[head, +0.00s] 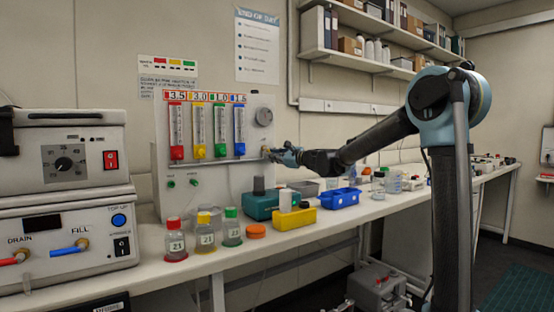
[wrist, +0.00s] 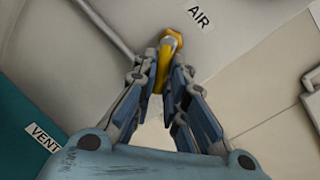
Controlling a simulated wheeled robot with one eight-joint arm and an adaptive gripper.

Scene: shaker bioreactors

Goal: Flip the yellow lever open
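The yellow lever (wrist: 163,68) shows in the wrist view, on the pale panel beside the "AIR" label (wrist: 199,18). Its round pivot end is at the top and its handle runs down between my fingers. My gripper (wrist: 164,68) has its two fingers close on either side of the handle, with little or no gap, and looks shut on it. In the head view my gripper (head: 275,154) is at the lower right of the gauge panel (head: 215,190), and the lever is too small and covered to make out there.
Colored flow gauges (head: 198,130) stand left of my gripper. Below it are a teal device (head: 262,204), a yellow tray (head: 294,220) and a blue tray (head: 341,198). Bottles with colored caps (head: 204,232) stand at the bench's front. A teal part with a "VENT" label (wrist: 45,138) is at lower left.

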